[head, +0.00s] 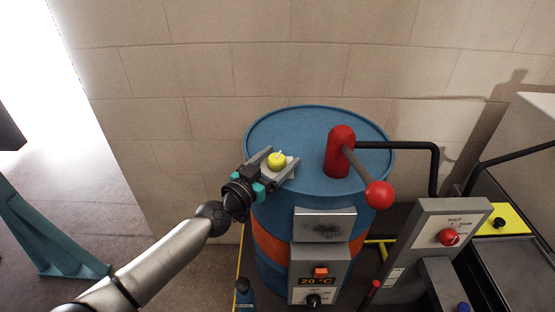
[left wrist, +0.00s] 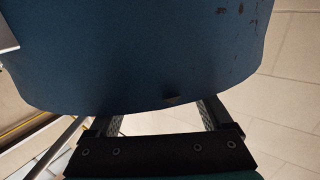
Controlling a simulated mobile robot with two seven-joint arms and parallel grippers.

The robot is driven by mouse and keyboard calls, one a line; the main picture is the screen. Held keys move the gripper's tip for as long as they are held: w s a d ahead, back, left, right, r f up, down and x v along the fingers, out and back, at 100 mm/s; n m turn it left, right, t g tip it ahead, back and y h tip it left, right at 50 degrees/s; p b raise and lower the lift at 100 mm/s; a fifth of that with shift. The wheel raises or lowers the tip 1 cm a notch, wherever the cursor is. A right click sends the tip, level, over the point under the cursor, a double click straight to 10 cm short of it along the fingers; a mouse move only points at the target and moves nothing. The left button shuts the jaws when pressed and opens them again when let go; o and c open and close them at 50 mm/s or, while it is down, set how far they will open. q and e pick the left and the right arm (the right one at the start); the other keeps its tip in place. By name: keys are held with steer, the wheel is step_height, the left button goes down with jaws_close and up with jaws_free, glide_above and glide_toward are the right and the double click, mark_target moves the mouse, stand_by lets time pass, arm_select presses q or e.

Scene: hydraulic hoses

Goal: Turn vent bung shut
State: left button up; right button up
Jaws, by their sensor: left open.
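The vent bung (head: 277,159), a yellow round knob with a small pale lever on top, is at the left front of the blue drum's (head: 270,123) lid. My left gripper (head: 282,160) is open, and its two fingers reach over the lid on either side of the bung. I cannot tell whether they touch it. In the left wrist view the two fingers (left wrist: 160,115) are apart at the bottom, with blue drum surface beyond them. The bung cannot be made out there. My right gripper is not in view.
A red pump head (head: 340,150) with a red-knobbed lever (head: 378,194) stands right of the bung. A black pipe (head: 410,146) runs right from it. A control box reading 20 °C (head: 318,275) is on the drum's front. A panel with a red knob (head: 450,237) stands at right.

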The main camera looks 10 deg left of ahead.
arm_select(q)
jaws_close()
steer(key=shift+r+p, duration=0.15)
steer(key=shift+p, duration=0.4)
steer(key=n+y+p, duration=0.1)
steer(key=y+p, duration=0.1)
steer(key=p, duration=0.1)
steer(key=n+t+y+p, duration=0.1)
steer(key=n+y+p, duration=0.1)
steer(key=p, duration=0.1)
steer(key=shift+r+y+p, duration=0.15)
steer(key=shift+y+p, duration=0.15)
steer(key=shift+y, duration=0.1)
steer(key=shift+a+f+n+y+p, duration=0.1)
steer(key=shift+f+n+y+p, duration=0.1)
steer(key=shift+n+y+p, duration=0.75)
jaws_free()
steer(key=shift+m, duration=0.25)
steer(key=shift+f, duration=0.1)
